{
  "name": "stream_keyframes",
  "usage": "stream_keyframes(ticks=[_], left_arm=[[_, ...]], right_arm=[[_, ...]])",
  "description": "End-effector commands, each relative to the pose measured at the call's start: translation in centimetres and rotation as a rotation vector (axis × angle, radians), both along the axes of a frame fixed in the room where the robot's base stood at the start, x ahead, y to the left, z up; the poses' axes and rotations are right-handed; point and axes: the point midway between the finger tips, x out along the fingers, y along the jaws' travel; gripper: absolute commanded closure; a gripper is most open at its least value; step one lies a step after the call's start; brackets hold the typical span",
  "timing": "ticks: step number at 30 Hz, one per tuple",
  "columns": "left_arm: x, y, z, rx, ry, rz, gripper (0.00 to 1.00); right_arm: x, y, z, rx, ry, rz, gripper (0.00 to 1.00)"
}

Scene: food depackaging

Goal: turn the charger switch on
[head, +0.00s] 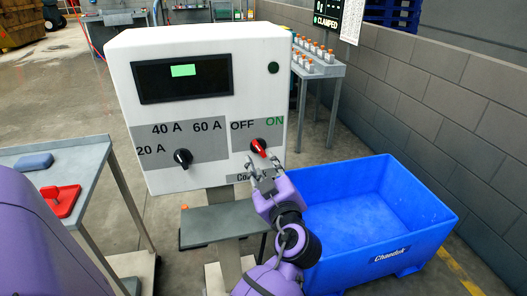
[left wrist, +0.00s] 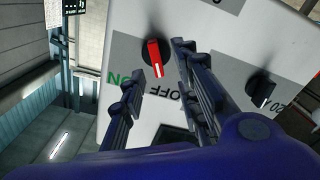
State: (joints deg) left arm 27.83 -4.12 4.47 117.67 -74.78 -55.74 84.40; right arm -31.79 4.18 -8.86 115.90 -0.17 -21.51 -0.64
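The white charger box (head: 120,75) faces me, with a dark screen (head: 150,82) showing a lit green patch. Its red switch (head: 259,147) sits at lower right, below the OFF and ON labels. The switch also shows in the left wrist view (left wrist: 155,57), where its white-marked end points toward OFF. My left gripper (head: 263,162) is open just in front of and below the switch. In the left wrist view my left gripper (left wrist: 158,58) has one finger on each side of the red handle; contact cannot be told. My right gripper is out of view.
A black knob (head: 183,158) with ampere labels is left of the switch. A grey shelf (head: 222,221) juts out below the box. A blue crate (head: 430,232) stands at right. A grey table (head: 88,158) with a red item (head: 62,200) is at left.

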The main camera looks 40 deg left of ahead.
Motion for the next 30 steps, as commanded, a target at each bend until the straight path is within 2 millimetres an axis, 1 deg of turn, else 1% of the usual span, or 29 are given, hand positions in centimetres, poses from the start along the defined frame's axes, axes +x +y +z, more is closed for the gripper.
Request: stream_keyframes(ticks=[1, 4, 9, 13, 21, 28, 30], left_arm=[[0.7, 0.7, 0.6, 0.003, -0.004, -0.001, 0.70], [1.8, 1.9, 0.6, 0.004, -0.005, -0.002, 0.70], [3.2, 3.6, 0.4, 0.002, -0.002, -0.003, 0.70], [3.7, 4.2, 0.3, 0.001, -0.002, -0.003, 0.70], [3.8, 4.3, 0.1, -0.001, -0.001, -0.004, 0.70], [3.8, 4.3, 0.1, 0.000, 0.000, -0.004, 1.00], [3.8, 4.3, 0.1, 0.000, 0.000, -0.004, 1.00]], right_arm=[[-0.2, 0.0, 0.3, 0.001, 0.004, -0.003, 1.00], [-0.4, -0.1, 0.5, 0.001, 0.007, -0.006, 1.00], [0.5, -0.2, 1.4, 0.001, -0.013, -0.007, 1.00], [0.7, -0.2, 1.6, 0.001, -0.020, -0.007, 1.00], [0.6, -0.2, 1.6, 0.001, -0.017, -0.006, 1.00], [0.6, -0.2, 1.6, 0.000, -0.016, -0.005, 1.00], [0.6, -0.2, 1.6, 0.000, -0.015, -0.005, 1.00]])
